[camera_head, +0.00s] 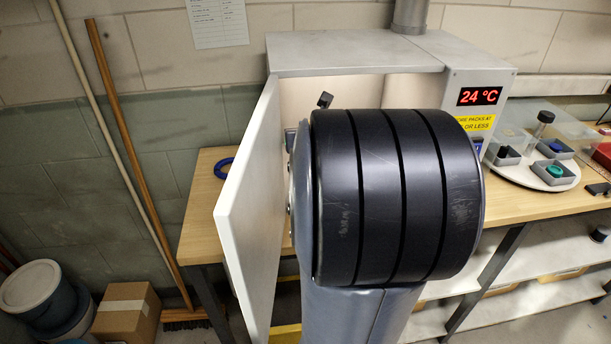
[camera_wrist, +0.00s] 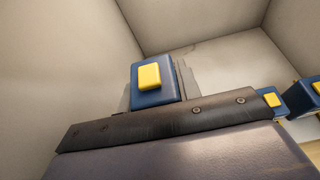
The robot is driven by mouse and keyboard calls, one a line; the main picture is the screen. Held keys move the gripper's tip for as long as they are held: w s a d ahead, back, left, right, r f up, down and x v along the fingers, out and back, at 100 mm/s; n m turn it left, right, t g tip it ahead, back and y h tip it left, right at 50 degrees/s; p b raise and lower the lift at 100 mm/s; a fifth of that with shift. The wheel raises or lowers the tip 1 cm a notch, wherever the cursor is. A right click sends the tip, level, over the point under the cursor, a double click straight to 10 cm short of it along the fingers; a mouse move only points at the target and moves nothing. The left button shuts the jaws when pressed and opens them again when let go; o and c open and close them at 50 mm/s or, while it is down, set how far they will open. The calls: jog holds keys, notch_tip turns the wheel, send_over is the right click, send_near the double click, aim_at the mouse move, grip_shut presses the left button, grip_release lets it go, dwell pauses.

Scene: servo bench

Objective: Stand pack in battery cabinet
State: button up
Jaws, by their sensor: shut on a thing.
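The battery cabinet (camera_head: 350,52) stands on the bench with its white door (camera_head: 250,210) swung open at the left. My arm's large dark joint hides most of its opening and hides my gripper in the head view. In the wrist view my gripper (camera_wrist: 165,120) is inside the pale-walled cabinet, shut on a blue pack (camera_wrist: 142,98) with a yellow top patch. The pack shows just beyond the dark bolted bar; its lower part is hidden. Whether it touches the cabinet floor cannot be told. Two more blue packs with yellow patches (camera_wrist: 272,100) (camera_wrist: 302,98) stand to the right.
The cabinet display (camera_head: 480,96) reads 24 °C above a yellow label (camera_head: 474,123). A round white tray (camera_head: 530,172) with small grey holders is on the bench at right. A blue ring (camera_head: 225,168) lies left of the door. Broom, box and buckets stand at the lower left.

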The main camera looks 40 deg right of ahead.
notch_tip(320, 180, down, 7)
jog(key=b, duration=0.5)
jog(key=shift+r+b, duration=0.1)
jog(key=shift+b, duration=0.25)
notch_tip(320, 180, down, 4)
jog(key=b, duration=0.3)
jog(key=shift+b, duration=0.4)
jog(key=shift+w+a+f+b, duration=0.1)
jog(key=shift+w+f+b, duration=0.1)
jog(key=shift+f+b, duration=0.2)
jog(key=shift+f, duration=0.2)
jog(key=o, duration=1)
jog(key=shift+r, duration=0.2)
